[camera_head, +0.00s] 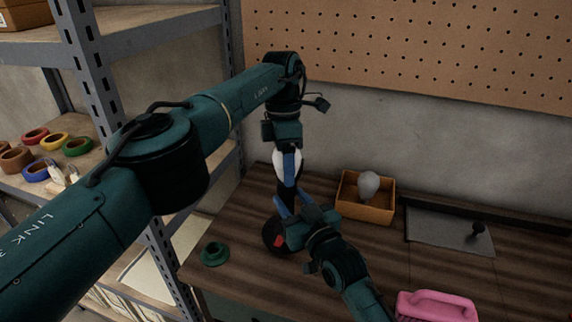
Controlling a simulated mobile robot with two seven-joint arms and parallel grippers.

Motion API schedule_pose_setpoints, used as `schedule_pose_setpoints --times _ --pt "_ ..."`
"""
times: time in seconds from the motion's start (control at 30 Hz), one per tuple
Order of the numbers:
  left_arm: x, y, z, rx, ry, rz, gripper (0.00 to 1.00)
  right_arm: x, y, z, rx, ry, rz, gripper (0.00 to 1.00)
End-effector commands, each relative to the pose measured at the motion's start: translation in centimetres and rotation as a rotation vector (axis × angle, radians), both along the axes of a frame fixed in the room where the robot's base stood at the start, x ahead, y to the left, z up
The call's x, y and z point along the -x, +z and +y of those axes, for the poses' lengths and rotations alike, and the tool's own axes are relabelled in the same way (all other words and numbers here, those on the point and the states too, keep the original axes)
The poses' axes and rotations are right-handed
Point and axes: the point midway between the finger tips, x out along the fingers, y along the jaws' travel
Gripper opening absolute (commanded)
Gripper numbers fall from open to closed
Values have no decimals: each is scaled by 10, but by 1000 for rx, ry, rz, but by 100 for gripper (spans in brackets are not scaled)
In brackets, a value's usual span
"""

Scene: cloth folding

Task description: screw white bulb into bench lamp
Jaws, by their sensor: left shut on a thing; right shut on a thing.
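The white bulb (279,160) is between the blue fingers of my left gripper (287,168), which points straight down and is shut on it. The bulb is upright, directly above the dark neck of the bench lamp (270,236); whether its base is seated in the socket cannot be told. The lamp stands on the bench, with a dark round base and a red patch on it. My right gripper (281,205) comes from the lower right and is shut on the lamp's neck, below the bulb. The gripper and wrist hide part of the lamp.
An orange box (362,212) holding a greyish bulb (368,185) stands to the right on the wooden bench (232,222). Metal shelving (95,75) is left.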

Motion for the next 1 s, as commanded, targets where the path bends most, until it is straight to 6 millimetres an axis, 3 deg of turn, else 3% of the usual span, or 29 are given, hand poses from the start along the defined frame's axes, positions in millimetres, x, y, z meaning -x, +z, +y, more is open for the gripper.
schedule_pose_setpoints --times 0.07,0.1,0.3,0.67,0.77,0.87,1.0 --pt "0 0 1 -1 2 -1 26 0 -1 -1 2 -2 1 0" --pt "0 0 1 -1 2 -1 55 0 -1 -1 2 -2 1 0" --pt "0 0 0 0 2 -1 71 0 -1 -1 2 -2 1 0" --pt "-2 0 -7 30 16 -13 78 0 -1 -1 2 -1 1 0" --pt "-9 1 -27 122 65 -47 78 0 -1 -1 2 -1 1 0" --pt "-20 9 -62 286 161 -92 78 0 -1 -1 2 -1 1 0" --pt "-38 41 -119 592 377 -118 78 0 -1 -1 3 -1 1 0"
